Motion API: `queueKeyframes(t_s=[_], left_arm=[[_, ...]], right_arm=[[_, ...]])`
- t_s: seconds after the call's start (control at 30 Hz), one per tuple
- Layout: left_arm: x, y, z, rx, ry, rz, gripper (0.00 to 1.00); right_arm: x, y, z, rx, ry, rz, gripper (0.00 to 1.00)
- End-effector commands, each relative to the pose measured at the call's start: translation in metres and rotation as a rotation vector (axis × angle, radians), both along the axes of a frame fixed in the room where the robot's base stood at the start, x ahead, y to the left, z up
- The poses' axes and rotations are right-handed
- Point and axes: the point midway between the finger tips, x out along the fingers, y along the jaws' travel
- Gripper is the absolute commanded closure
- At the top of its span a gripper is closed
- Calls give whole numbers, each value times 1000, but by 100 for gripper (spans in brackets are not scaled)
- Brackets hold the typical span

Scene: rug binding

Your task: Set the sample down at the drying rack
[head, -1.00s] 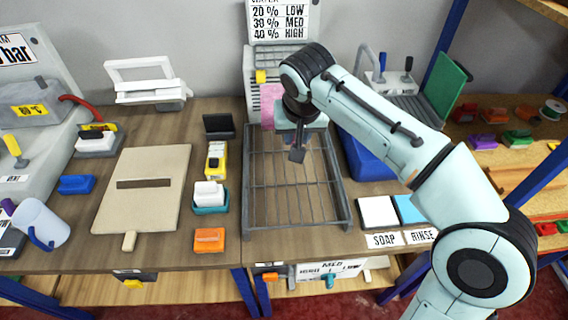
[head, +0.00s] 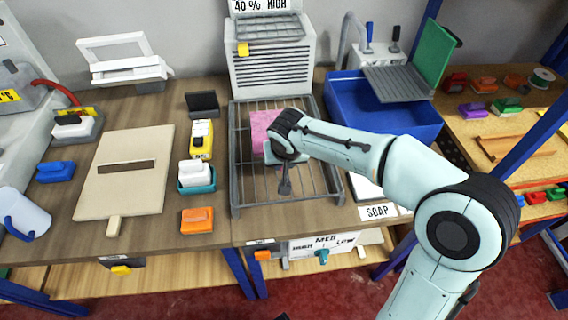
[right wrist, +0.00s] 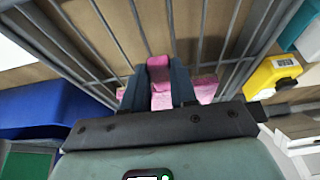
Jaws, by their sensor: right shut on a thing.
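The pink sample (head: 262,128) is at the drying rack, a grey wire frame (head: 236,190) on the middle bench. My right gripper (head: 284,172) points down over the rack and hides part of the sample. In the right wrist view the gripper (right wrist: 158,85) is shut on the sample, with pink (right wrist: 206,88) showing between and beside the fingers. Rack bars (right wrist: 100,25) run close around it. I cannot tell whether the sample touches the bars. My left gripper is not in view.
A grey louvred unit (head: 270,65) stands behind the rack. A blue basin (head: 390,115) is to its right. A yellow device (head: 201,140), a teal-based block (head: 197,178) and an orange block (head: 197,221) stand to its left, beside a wooden board (head: 125,180).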

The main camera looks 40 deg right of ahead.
Motion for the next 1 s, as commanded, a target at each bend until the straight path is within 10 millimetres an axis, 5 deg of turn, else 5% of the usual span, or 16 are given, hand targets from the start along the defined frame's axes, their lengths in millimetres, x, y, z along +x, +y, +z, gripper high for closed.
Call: queueKeyframes(t_s=[0.43,0.47,0.5,0.53,0.87,1.0], left_arm=[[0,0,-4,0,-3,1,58],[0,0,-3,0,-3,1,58],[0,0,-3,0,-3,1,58],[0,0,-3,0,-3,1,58],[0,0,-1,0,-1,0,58],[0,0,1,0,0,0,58]], right_arm=[[0,0,-10,0,-1,0,100],[0,0,-9,0,-1,0,63],[0,0,-9,0,-1,0,50],[0,0,-9,0,-1,0,48],[0,0,-6,0,-1,0,48],[-4,3,10,0,-5,0,48]])
